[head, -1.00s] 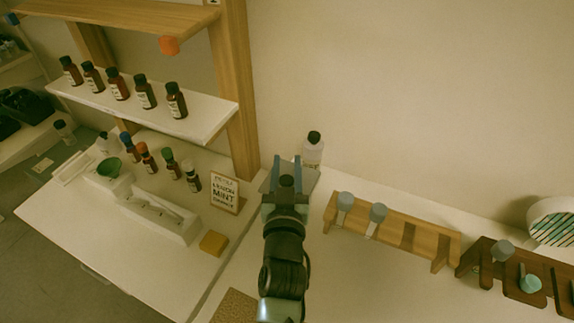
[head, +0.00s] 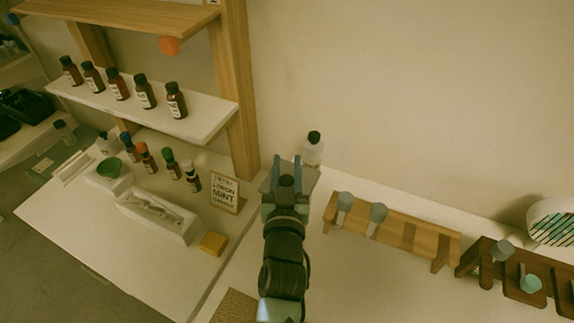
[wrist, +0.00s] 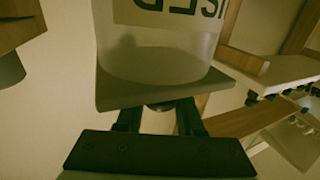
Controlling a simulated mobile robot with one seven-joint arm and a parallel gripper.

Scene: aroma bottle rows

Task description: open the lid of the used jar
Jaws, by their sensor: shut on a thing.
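The used jar (wrist: 150,55) is a pale translucent vessel with an upside-down label reading USED in the wrist view. A flat grey square lid (wrist: 215,83) lies against its mouth, and I cannot tell whether there is a gap. A small round knob (wrist: 158,107) on the lid sits between the fingers of my gripper (wrist: 158,115), which is shut on it. In the head view my gripper (head: 287,168) is over the grey lid (head: 307,176), and my arm hides the jar below.
A white bottle with a black cap (head: 313,152) stands just behind the lid. A wooden rack (head: 405,238) is to the right. A sign card (head: 225,193), a white tray (head: 158,217) and a yellow block (head: 213,243) are to the left, below shelves with brown bottles (head: 118,86).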

